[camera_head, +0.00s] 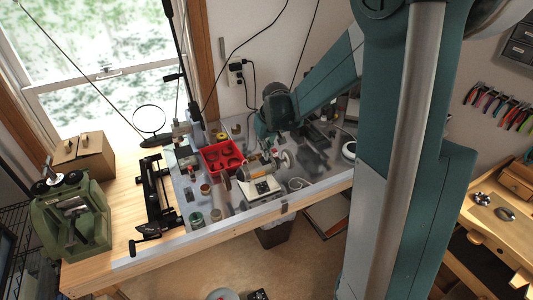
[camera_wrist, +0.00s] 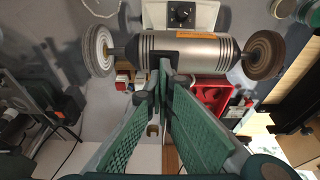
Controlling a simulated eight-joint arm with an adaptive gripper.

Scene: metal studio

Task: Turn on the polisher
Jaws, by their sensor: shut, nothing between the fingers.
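The polisher (camera_wrist: 190,50) is a silver motor with a pale wheel (camera_wrist: 99,50) at its left end and a brown wheel (camera_wrist: 264,54) at its right in the wrist view. Its light base carries a dark round knob (camera_wrist: 181,14) at the top edge of that view. In the head view the polisher (camera_head: 262,186) stands on the workbench. My gripper (camera_wrist: 164,66) is shut and empty, its green fingers together with the tips in front of the motor's lower edge. The knob lies beyond the motor from the fingers. I cannot tell whether the tips touch the motor.
A red tray (camera_head: 222,157) with round items stands behind the polisher. Small jars and tools crowd the workbench (camera_head: 140,252) nearby. A black stand (camera_head: 155,200) and a green machine (camera_head: 72,220) are farther left.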

